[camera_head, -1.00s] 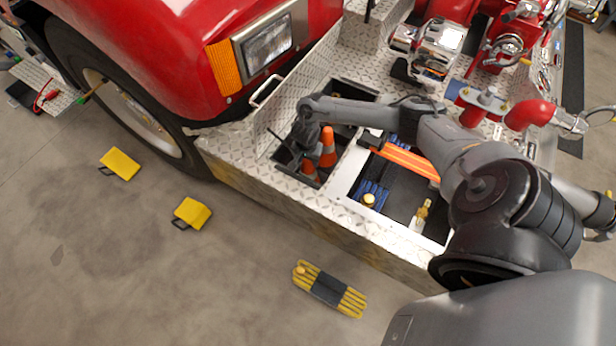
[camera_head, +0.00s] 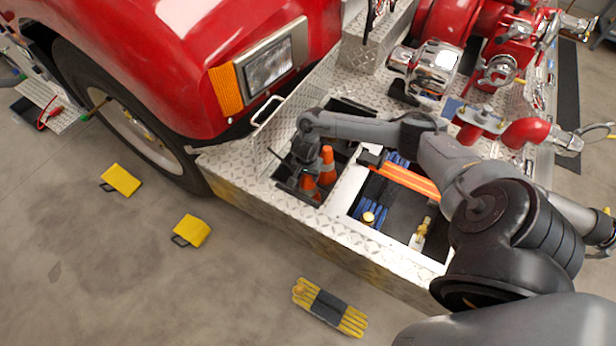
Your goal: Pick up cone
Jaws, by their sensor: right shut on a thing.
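Two orange cones with pale bands stand in the small open compartment of the truck's diamond-plate bumper. One cone (camera_head: 327,166) stands at the right side of the compartment. The other cone (camera_head: 309,187) is lower and nearer the front, partly hidden by my right gripper (camera_head: 298,181). My right gripper points down into the compartment and is shut on this front cone; its fingertips are hard to make out against the dark inside. My left gripper is not in view.
The compartment's metal rim (camera_head: 262,176) surrounds the cones closely. To its right is a larger bay with an orange bar (camera_head: 408,180) and a brass fitting (camera_head: 421,231). Yellow chocks (camera_head: 191,231) and a yellow folded item (camera_head: 330,307) lie on the floor.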

